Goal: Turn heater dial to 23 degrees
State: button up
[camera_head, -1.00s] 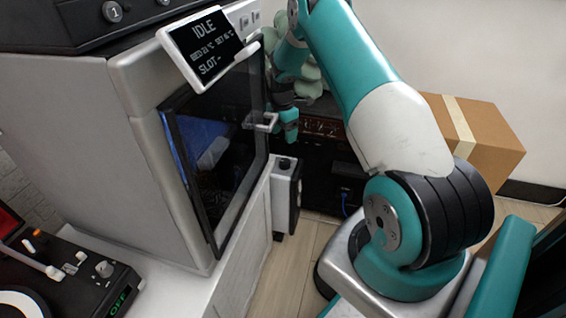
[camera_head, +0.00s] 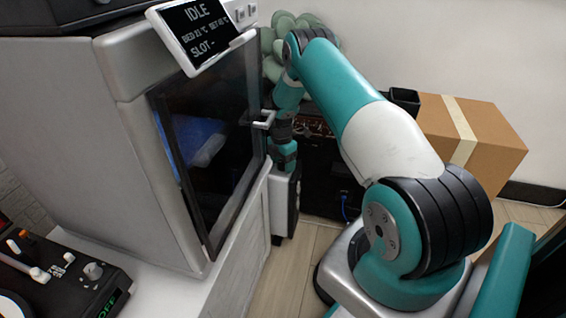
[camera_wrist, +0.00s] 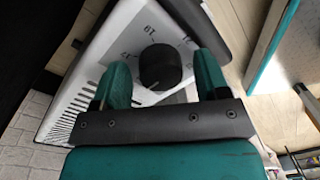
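The heater (camera_wrist: 112,47) is a pale box with a slotted grille. Its black round dial (camera_wrist: 160,67) shows in the wrist view, with printed numbers around it that look like 17, 19 and 21. Which number the dial points at is too small to tell. My gripper (camera_wrist: 162,63) is open, its two teal fingers on either side of the dial; I cannot tell whether they touch it. In the head view the heater (camera_head: 283,208) stands on the floor beside the white cabinet, with my gripper (camera_head: 284,158) pointing down over its top and hiding the dial.
A dark cabinet (camera_head: 325,185) stands behind the heater. A cardboard box (camera_head: 490,135) is at the right. Bare floor (camera_head: 285,280) lies in front of the heater.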

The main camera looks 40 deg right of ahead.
jog(key=c, duration=0.8)
jog(key=shift+m, duration=0.3)
jog(key=m+p, duration=0.1)
jog(key=m, duration=0.2)
jog(key=shift+m, duration=0.4)
jog(key=m, duration=0.5)
jog(key=shift+p, duration=0.3)
jog(key=m, duration=0.5)
jog(key=shift+s+d+m+y+p, duration=0.1)
jog(key=shift+m+y+p, duration=0.2)
jog(key=shift+m+p, duration=0.1)
jog(key=m, duration=0.4)
jog(key=shift+m+t, duration=0.3)
jog(key=shift+t, duration=0.1)
